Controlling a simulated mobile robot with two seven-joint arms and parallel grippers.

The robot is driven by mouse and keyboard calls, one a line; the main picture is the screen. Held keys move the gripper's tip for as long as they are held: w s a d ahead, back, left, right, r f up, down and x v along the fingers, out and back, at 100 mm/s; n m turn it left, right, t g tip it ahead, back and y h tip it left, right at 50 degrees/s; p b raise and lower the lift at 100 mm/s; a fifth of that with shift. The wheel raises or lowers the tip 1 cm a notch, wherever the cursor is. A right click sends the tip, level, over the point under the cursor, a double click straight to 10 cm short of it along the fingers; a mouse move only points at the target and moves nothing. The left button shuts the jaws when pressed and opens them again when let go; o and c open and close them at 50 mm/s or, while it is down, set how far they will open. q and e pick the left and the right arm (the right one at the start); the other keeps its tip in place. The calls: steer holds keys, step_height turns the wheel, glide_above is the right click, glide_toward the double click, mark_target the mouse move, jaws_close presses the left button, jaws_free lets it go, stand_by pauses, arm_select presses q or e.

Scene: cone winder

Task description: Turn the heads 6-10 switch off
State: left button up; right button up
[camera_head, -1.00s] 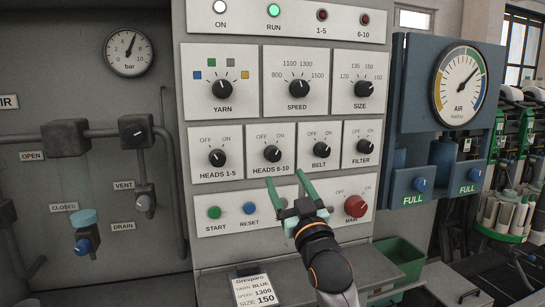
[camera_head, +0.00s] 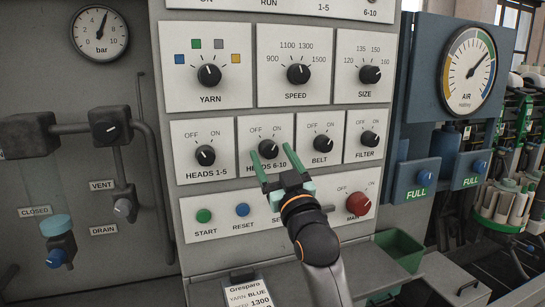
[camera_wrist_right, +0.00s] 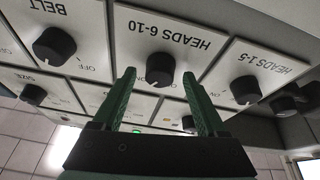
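The heads 6-10 switch (camera_head: 268,149) is a round black knob on a white plate. Its white pointer seems to lean up and right, toward ON. In the right wrist view the knob (camera_wrist_right: 160,67) shows beyond and between the fingertips. My right gripper (camera_head: 274,158) is open, its two green fingers pointing up at the panel just below and to either side of the knob. In the right wrist view the gripper (camera_wrist_right: 159,76) looks empty; I cannot tell whether it touches the knob. My left gripper is not in view.
The heads 1-5 knob (camera_head: 205,155) is to the left and the belt knob (camera_head: 320,143) to the right, both close. Below are the green start button (camera_head: 204,215), the blue reset button (camera_head: 242,210) and the red main knob (camera_head: 358,204). A shelf (camera_head: 350,270) juts out underneath.

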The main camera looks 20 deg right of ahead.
jaws_close()
stand_by(0.4)
steer(key=n+p, duration=0.1)
steer(key=n+y, duration=0.1)
steer(key=n+p, duration=0.1)
steer(key=shift+d+r+n+y+p, duration=0.15)
steer(key=shift+r+n+y+p, duration=0.15)
steer(key=shift+y+p, duration=0.1)
steer(key=n+g+y+p, duration=0.1)
steer(key=n+p, duration=0.2)
steer(key=n+g+y+p, duration=0.1)
steer(key=n+y+p, duration=0.1)
steer(key=n+p, duration=0.1)
steer(key=shift+d+r+n, duration=0.1)
steer(key=shift+d+n, duration=0.1)
steer(key=shift+n, duration=0.5)
steer(key=shift+n+g+y+p, duration=0.4)
steer(key=shift+n+p, duration=0.1)
steer(key=shift+n, duration=0.6)
steer(key=shift+n+g, duration=0.4)
steer(key=shift+n, duration=0.9)
steer(key=shift+n+y, duration=0.3)
